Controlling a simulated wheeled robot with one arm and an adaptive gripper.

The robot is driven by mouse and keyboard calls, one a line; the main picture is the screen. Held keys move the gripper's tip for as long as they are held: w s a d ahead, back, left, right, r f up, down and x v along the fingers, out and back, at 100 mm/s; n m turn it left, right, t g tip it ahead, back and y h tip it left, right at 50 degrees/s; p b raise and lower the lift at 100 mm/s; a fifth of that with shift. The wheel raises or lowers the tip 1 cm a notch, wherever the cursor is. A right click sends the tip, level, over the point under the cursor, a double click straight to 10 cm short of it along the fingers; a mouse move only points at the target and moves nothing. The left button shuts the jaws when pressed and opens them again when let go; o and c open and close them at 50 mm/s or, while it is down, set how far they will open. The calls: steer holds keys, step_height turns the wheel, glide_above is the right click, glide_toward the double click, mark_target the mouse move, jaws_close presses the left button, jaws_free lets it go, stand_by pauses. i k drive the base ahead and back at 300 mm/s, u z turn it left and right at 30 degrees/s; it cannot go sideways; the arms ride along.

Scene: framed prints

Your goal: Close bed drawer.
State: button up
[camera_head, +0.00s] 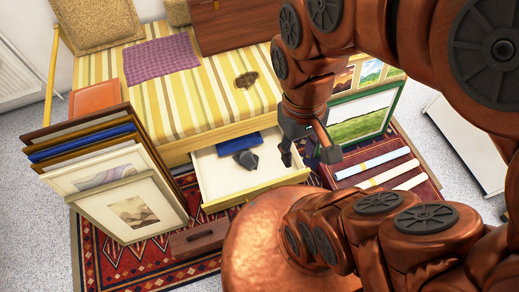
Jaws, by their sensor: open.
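The bed (180,95) has a yellow striped cover. Its drawer (215,184) is pulled out from under the near side, over the patterned rug. A blue folded item (240,141) and a dark grey object (246,159) lie inside it. My gripper (304,158) points down at the right end of the drawer, with its fingers apart and nothing seen between them. One finger overlaps the drawer's right corner in the picture; I cannot tell whether it touches. My arm hides part of the area to the right of the drawer.
Framed prints (115,170) lean in a stack left of the drawer. A dark wooden box (199,238) lies on the rug (115,262) in front. Rolled tubes (376,165) lie to the right, before a framed landscape (362,118). A white panel (468,142) stands far right.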

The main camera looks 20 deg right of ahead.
mark_target(224, 184)
steer(key=z, duration=0.05)
steer(key=k, duration=1.2)
steer(key=u, duration=1.2)
